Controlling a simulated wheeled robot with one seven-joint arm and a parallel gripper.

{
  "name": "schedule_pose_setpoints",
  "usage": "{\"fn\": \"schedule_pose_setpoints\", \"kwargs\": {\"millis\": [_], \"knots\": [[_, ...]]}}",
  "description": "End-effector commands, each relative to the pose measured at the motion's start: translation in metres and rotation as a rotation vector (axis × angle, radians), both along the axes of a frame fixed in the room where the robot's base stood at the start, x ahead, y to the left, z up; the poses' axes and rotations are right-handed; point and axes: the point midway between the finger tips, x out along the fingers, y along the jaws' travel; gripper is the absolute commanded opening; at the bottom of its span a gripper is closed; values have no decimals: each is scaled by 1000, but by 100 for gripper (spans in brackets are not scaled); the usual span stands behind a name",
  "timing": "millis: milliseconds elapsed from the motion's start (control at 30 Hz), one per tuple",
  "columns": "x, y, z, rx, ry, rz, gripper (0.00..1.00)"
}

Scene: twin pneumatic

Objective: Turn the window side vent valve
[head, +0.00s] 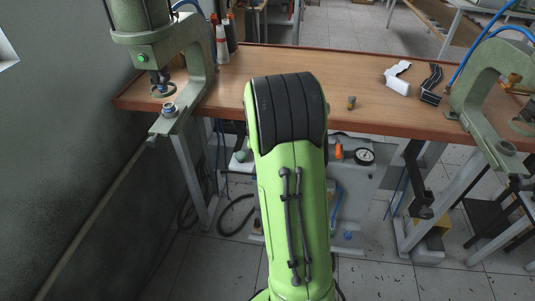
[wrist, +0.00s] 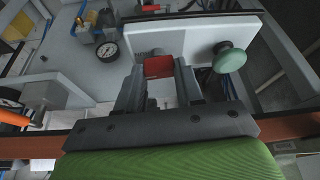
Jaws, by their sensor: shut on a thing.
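My gripper (wrist: 158,76) shows in the wrist view, its two dark fingers closed on a red block-like handle (wrist: 158,66) in front of a pale panel. I take this handle for a vent valve's, but the valve body behind it is hidden. Another red lever (wrist: 151,8) shows at the top edge of the wrist view, beyond the panel. In the head view my green arm reaches down over the bench's near edge and hides the gripper and the held handle.
A green knob (wrist: 230,57) sits close to the right of the fingers. A pressure gauge (wrist: 107,51) and brass fittings (wrist: 95,20) are to the left. The wooden bench (head: 230,88) carries green presses at left (head: 201,60) and right (head: 470,85). A wall (head: 60,130) bounds the left.

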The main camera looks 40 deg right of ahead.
Motion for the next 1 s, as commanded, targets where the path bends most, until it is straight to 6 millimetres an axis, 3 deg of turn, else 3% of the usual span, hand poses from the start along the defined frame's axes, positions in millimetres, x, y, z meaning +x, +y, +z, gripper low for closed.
{"fn": "schedule_pose_setpoints", "kwargs": {"millis": [300,833,867,1000], "knots": [[1,1,0,1,1,-117,6],[1,0,0,1,0,-142,6],[1,0,0,1,0,-142,38],[1,1,0,1,1,-141,59]]}}
